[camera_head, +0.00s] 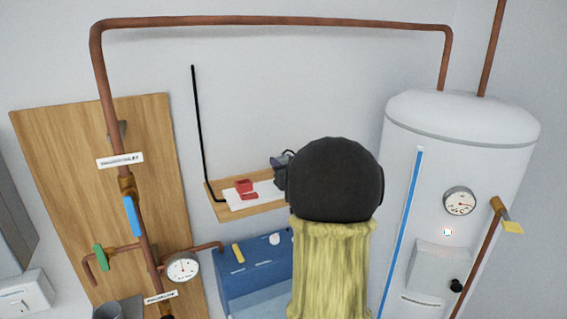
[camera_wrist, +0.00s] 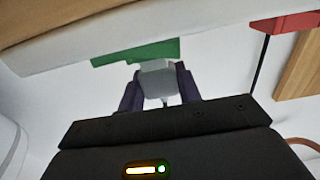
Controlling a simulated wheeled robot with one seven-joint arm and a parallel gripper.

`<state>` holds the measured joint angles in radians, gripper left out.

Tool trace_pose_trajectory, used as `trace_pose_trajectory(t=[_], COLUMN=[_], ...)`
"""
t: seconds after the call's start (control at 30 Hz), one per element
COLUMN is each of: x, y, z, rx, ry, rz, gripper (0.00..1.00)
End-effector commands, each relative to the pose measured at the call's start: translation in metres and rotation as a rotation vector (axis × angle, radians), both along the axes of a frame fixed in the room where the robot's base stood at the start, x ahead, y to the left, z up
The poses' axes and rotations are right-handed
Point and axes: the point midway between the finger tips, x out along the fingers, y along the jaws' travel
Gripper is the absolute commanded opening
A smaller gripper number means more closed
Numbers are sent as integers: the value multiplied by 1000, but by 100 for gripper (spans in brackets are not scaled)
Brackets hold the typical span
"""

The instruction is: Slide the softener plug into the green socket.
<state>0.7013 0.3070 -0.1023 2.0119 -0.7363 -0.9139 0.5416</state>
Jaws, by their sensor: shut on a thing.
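In the wrist view my gripper (camera_wrist: 158,82) is shut on a pale grey plug (camera_wrist: 156,88), held between its purple fingers. The green socket (camera_wrist: 120,55) lies just beyond the plug, on a white surface. The plug's far end overlaps the socket's edge in this view. I cannot tell whether it touches the socket or is inside it. In the head view, part of my gripper shows as a dark shape over the shelf's right side. My black and yellow arm hides the plug and the green socket there.
A wooden shelf (camera_head: 217,187) carries a white sheet and a red block (camera_head: 243,186), with a black cable (camera_head: 197,120) at its left. A red part (camera_wrist: 290,22) also shows in the wrist view. A blue box (camera_head: 250,275) stands below; a white tank (camera_head: 455,140) stands right.

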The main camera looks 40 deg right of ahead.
Motion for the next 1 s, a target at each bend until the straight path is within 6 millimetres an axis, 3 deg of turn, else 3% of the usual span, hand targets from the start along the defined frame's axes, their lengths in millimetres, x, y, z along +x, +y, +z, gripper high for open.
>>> trace_pose_trajectory(t=[0.63,0.67,0.77,0.8,1.0], x=[0,0,0,0,0], y=[0,0,0,0,0], z=[-14,-14,-13,-13,-13], rx=[0,0,0,0,0], ry=[0,0,0,0,0], rz=[0,0,0,0,0], gripper=[12,36,56,59,59])
